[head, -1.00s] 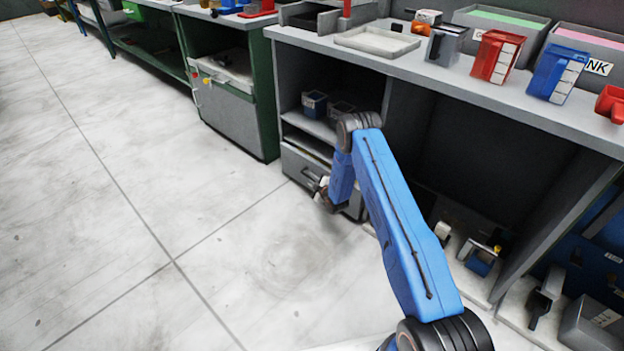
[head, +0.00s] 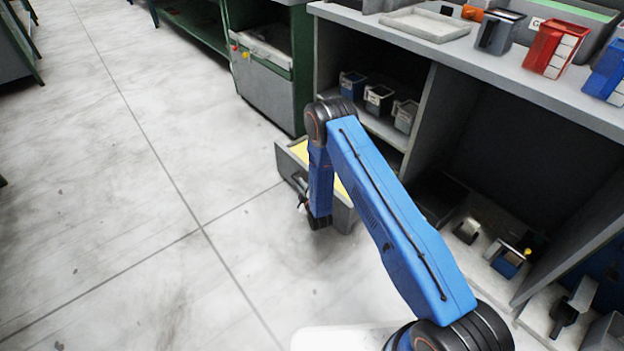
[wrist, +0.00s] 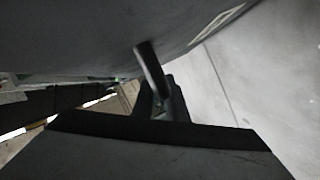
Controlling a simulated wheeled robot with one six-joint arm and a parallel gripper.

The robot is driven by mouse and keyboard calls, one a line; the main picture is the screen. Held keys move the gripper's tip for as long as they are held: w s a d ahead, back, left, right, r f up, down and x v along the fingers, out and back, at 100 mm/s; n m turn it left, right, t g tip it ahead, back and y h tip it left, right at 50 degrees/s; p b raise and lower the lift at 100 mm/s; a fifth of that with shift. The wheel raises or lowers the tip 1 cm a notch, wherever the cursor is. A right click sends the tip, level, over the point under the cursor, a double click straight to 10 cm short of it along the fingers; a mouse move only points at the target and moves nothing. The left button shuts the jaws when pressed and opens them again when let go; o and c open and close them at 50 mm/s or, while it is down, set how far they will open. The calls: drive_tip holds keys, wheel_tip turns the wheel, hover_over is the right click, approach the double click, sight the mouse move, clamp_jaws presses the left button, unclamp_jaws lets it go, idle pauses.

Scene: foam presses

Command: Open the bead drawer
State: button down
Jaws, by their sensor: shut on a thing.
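The bead drawer (head: 345,215) is a grey drawer low under the workbench, and in the head view it stands pulled out over the floor. Yellow contents (head: 299,150) show inside it, partly covered by my arm. My gripper (head: 303,202) is at the front of the drawer, low over the floor, and is shut on the drawer handle.
Small bins (head: 378,97) sit on the shelf above the drawer. A green-framed cabinet (head: 270,95) stands to the left. The bench top (head: 460,55) carries a tray and coloured jugs. Open floor (head: 130,200) lies to the left and in front.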

drive_tip(key=shift+s+a, duration=0.8)
drive_tip(key=shift+a, duration=0.3)
drive_tip(key=c, duration=1.8)
unclamp_jaws()
drive_tip(key=shift+o, duration=0.2)
drive_tip(key=v, duration=1.7)
drive_tip(key=shift+s, duration=0.2)
drive_tip(key=shift+w+r, duration=0.1)
drive_tip(key=shift+r, duration=0.1)
